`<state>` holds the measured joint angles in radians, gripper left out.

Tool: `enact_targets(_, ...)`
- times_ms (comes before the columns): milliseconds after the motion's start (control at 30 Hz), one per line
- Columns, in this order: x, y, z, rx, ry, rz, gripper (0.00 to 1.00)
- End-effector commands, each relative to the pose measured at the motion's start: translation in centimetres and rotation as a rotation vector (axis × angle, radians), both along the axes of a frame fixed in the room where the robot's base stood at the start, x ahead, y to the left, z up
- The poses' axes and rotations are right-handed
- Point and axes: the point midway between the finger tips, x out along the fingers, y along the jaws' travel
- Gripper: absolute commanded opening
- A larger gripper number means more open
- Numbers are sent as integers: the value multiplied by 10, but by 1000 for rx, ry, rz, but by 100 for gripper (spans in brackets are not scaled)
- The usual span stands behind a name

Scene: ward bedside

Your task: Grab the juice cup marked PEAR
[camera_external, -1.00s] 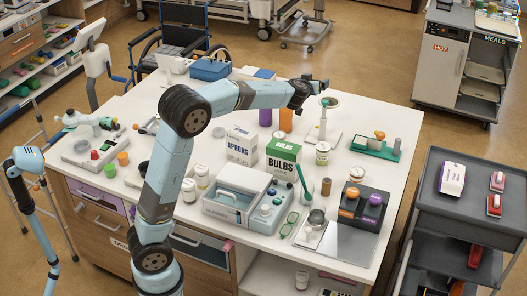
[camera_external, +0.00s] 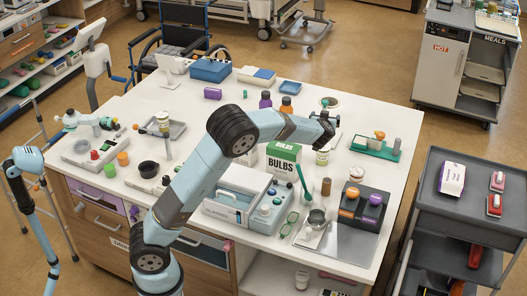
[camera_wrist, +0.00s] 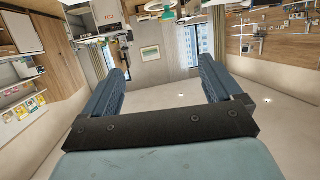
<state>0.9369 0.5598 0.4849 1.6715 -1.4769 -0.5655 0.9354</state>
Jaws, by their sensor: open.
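I cannot make out any cup with a readable PEAR mark. My gripper (camera_external: 330,119) is over the right half of the table, away from these cups. In the wrist view my gripper (camera_wrist: 164,64) has its fingers wide apart, with nothing between them, and faces the room's wall.
The white table (camera_external: 150,97) is crowded. A BULBS box (camera_external: 283,168), jars (camera_external: 322,155) and a green tray (camera_external: 376,148) stand near my forearm. A dark cart (camera_external: 470,205) stands at right.

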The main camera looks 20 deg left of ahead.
Motion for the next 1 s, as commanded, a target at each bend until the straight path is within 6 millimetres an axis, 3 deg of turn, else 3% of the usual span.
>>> enact_targets(300, 0, 1, -125, 9, 6, -1, 92)
enact_targets(400, 0, 1, -153, 6, 5, -1, 92)
enact_targets(500, 0, 0, -169, 3, 3, -1, 92)
enact_targets(667, 5, 1, -179, 1, 1, 0, 92)
enact_targets(1000, 39, 8, -190, 1, 0, 1, 92)
